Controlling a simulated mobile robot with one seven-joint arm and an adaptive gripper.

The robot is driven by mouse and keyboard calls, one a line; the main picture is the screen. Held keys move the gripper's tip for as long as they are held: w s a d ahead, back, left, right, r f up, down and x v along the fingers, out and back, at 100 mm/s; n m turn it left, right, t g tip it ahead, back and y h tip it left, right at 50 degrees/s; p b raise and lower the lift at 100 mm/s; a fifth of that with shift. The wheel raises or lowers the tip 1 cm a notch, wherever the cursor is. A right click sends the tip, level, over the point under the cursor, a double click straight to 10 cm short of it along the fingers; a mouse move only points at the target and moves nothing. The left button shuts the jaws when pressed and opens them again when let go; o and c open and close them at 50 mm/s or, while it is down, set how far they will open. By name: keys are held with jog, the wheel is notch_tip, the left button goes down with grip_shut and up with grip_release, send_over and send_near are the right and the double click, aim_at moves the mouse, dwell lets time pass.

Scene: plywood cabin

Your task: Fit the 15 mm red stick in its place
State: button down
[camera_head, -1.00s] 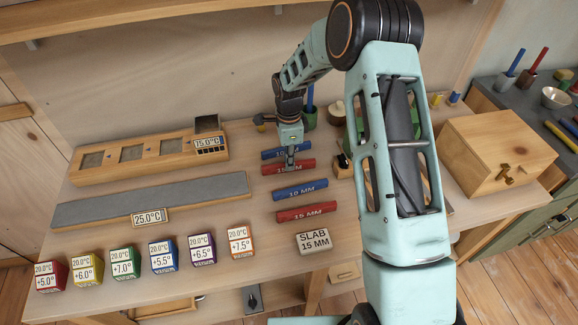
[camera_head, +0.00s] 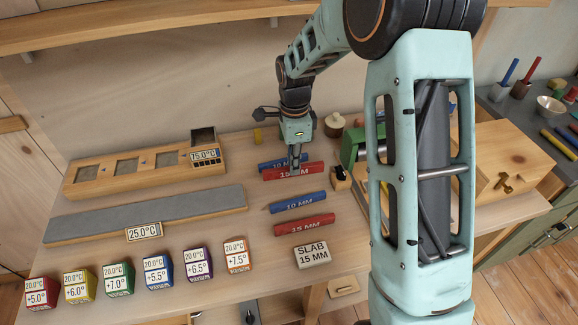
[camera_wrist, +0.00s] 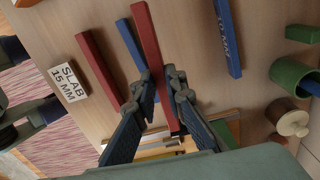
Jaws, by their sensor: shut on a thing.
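My gripper (camera_head: 296,168) is shut on a red stick (camera_head: 312,168), whose label is partly covered by the fingers. In the wrist view the held red stick (camera_wrist: 147,40) runs between the two fingers (camera_wrist: 163,100). It appears raised above the table. A second red stick (camera_head: 305,225), marked 15 MM, lies on the table at the front. A blue stick marked 10 MM (camera_head: 297,202) lies between the two, and another blue stick (camera_head: 283,162) lies just behind the held one. A block (camera_head: 312,255) reads SLAB 15 MM. I cannot tell which place is meant for the stick.
A grey strip (camera_head: 90,217) marked 25.0°C and a wooden frame with square wells (camera_head: 105,185) lie at left. Several coloured cubes (camera_head: 158,271) line the front edge. A green object (camera_head: 350,148) beside my arm is partly hidden. A wooden box (camera_head: 515,155) stands at right.

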jog(key=s+d+r+b, duration=0.1)
jog(key=s+d+r, duration=0.2)
jog(key=s, duration=0.5)
jog(key=shift+d+r, duration=0.15)
jog(key=shift+r, duration=0.2)
